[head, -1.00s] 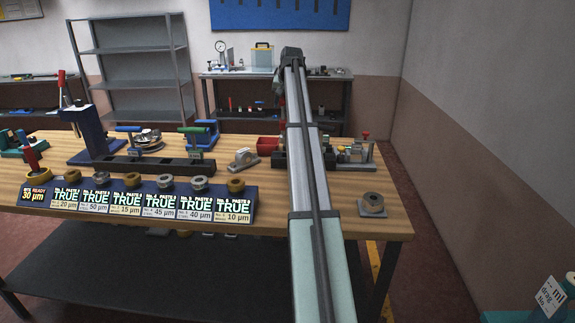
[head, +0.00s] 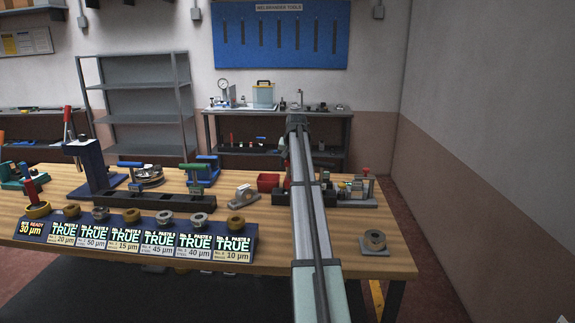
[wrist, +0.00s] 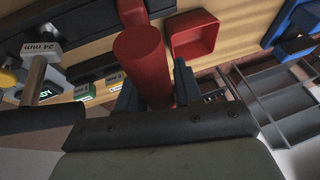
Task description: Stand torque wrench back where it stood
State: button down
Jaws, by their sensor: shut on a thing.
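In the wrist view a thick red cylinder (wrist: 145,60), which looks like the grip of the torque wrench, stands out from between the dark fingers of my gripper (wrist: 155,90). The fingers are shut on it from both sides. A smaller red part with a grey ring (wrist: 133,12) shows past its far end; I cannot tell whether it belongs to the wrench. The lower part of the wrench is hidden by my gripper.
A red bin (wrist: 195,38) lies close beside the cylinder; it also shows in the head view (head: 268,182). A long dark block (head: 155,201) and a row of labelled cards (head: 140,238) fill the wooden bench's front left. A ring on a plate (head: 375,240) stands at right.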

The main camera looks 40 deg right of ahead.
jog(key=shift+f, duration=0.4)
jog(key=c, duration=0.8)
grip_release()
jog(key=shift+o, duration=0.2)
jog(key=v, duration=1.2)
